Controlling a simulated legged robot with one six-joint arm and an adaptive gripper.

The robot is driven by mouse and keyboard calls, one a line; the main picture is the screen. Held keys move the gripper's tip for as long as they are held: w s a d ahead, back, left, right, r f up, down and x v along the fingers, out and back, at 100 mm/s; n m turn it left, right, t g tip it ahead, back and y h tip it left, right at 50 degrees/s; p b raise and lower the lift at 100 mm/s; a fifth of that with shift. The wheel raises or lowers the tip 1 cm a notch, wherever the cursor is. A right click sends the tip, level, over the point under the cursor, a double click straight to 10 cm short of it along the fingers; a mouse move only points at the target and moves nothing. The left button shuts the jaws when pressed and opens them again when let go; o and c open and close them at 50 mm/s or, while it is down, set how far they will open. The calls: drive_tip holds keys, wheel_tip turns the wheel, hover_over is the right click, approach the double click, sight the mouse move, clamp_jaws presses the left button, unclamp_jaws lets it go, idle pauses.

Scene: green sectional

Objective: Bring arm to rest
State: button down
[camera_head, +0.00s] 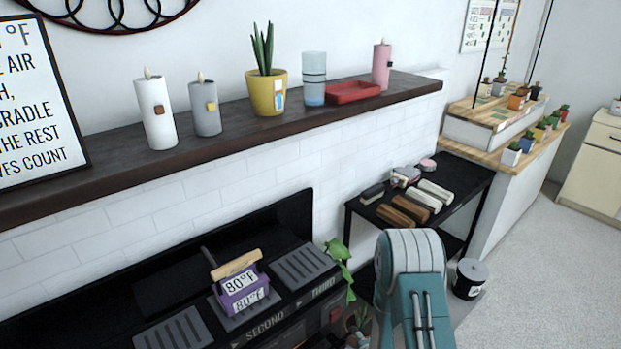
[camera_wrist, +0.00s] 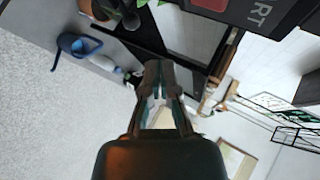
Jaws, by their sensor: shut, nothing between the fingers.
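My gripper (camera_wrist: 160,72) shows in the wrist view, pointing away from the camera, with its fingers together and nothing held between them. In the head view my teal and white arm (camera_head: 412,280) rises at the lower right of the middle, in front of the black side table. The gripper's fingers cannot be made out in the head view. In the wrist view the scene looks tilted, with pale carpet at the left and dark furniture at the top.
A dark shelf (camera_head: 110,180) holds candles, a yellow plant pot (camera_head: 266,92) and a red tray (camera_head: 352,92). Below, a purple box (camera_head: 241,288) sits on a black unit. A black side table (camera_head: 459,196) holds wooden blocks. Carpet (camera_head: 560,270) is open at the right.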

wheel_tip(320, 180, up, 27)
drive_tip(key=s+n+g, duration=0.2)
drive_tip(key=n+g, duration=0.1)
drive_tip(key=n, duration=0.5)
drive_tip(key=s+r+n+g, duration=0.1)
drive_tip(key=s+r+n, duration=0.3)
drive_tip(key=s+r, duration=0.3)
drive_tip(key=s+a+r+n+g, duration=0.1)
drive_tip(key=s+r+n, duration=0.3)
drive_tip(key=s, duration=1.1)
wheel_tip(320, 180, up, 3)
drive_tip(key=shift+s+a+r+g, duration=0.15)
drive_tip(key=shift+s+a+g, duration=0.15)
drive_tip(key=shift+s+g, duration=0.1)
idle(3.3)
